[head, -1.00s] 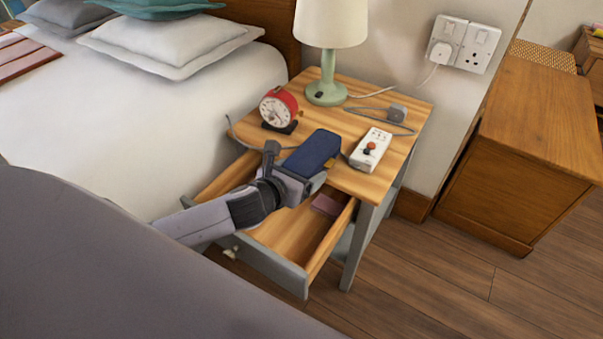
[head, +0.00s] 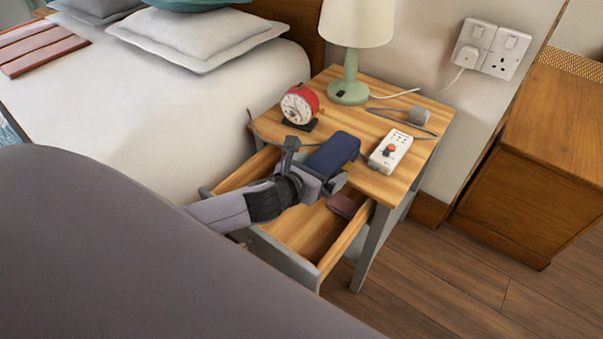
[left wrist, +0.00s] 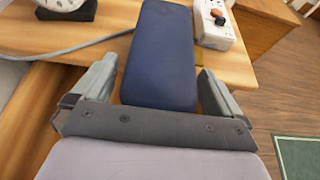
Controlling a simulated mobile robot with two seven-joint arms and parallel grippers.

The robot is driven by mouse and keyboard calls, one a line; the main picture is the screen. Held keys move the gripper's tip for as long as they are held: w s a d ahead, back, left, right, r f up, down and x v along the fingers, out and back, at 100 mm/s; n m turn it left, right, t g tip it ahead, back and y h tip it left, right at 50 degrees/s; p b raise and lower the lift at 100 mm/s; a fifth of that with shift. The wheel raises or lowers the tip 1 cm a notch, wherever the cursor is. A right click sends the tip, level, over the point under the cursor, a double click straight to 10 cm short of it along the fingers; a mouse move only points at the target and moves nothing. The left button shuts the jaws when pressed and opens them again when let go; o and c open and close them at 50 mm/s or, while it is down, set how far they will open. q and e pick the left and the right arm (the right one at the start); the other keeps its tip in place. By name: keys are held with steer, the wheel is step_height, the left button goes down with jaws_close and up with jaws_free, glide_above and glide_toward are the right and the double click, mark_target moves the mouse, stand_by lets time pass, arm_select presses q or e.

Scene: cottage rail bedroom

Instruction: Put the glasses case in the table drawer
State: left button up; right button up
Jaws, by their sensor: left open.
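The dark blue glasses case (head: 333,151) lies on the bedside table (head: 375,184) near its front edge. In the left wrist view the case (left wrist: 161,55) lies lengthwise between my open fingers, with a gap on each side. My left gripper (head: 318,168) is open around the near end of the case, above the drawer. The table drawer (head: 290,232) is pulled open below the tabletop. A small dull pink item (head: 343,205) lies inside it at the right. My right gripper is not in view.
The bed (head: 190,110) is at left, a wooden cabinet (head: 540,165) at right.

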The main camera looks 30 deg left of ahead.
arm_select(q)
steer(key=p+v, duration=0.2)
steer(key=v, duration=0.9)
steer(key=shift+s, duration=0.45)
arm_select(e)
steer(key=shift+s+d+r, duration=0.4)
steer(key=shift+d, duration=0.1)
